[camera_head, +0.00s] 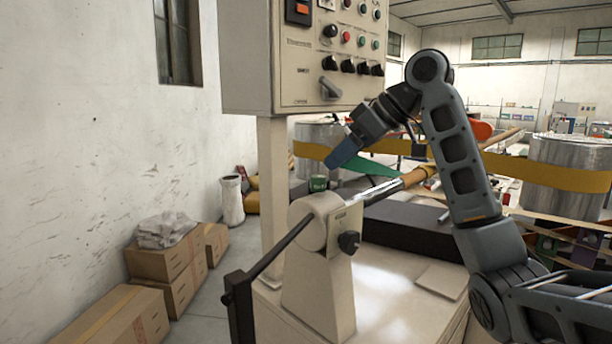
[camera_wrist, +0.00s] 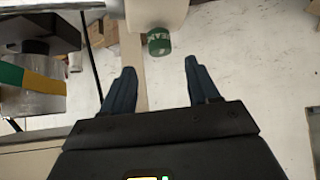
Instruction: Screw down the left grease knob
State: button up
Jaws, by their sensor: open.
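A small green grease knob (camera_head: 318,183) with pale lettering sits on top of the cream bearing stand (camera_head: 318,280) in the head view. In the wrist view the green knob (camera_wrist: 159,41) shows just beyond the fingertips, between their lines and apart from both. My gripper (camera_head: 332,163) has blue fingers and hangs above and slightly right of the knob, pointing down to the left. The wrist view shows my gripper (camera_wrist: 160,65) open, with nothing between the fingers. No second grease knob can be made out.
A control panel (camera_head: 330,50) on a post hangs above the stand. A black clamp knob (camera_head: 349,242) and a black lever (camera_head: 285,245) are on the stand. A shaft (camera_head: 385,190) runs to the back right. Cardboard boxes (camera_head: 160,262) stand by the left wall.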

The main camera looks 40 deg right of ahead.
aim_at(319, 176)
jog(key=x, duration=0.7)
jog(key=shift+w+a+f, duration=0.1)
jog(key=shift+w, duration=0.05)
jog(key=shift+c, duration=0.2)
jog(key=c, duration=1)
jog(key=shift+p, duration=0.3)
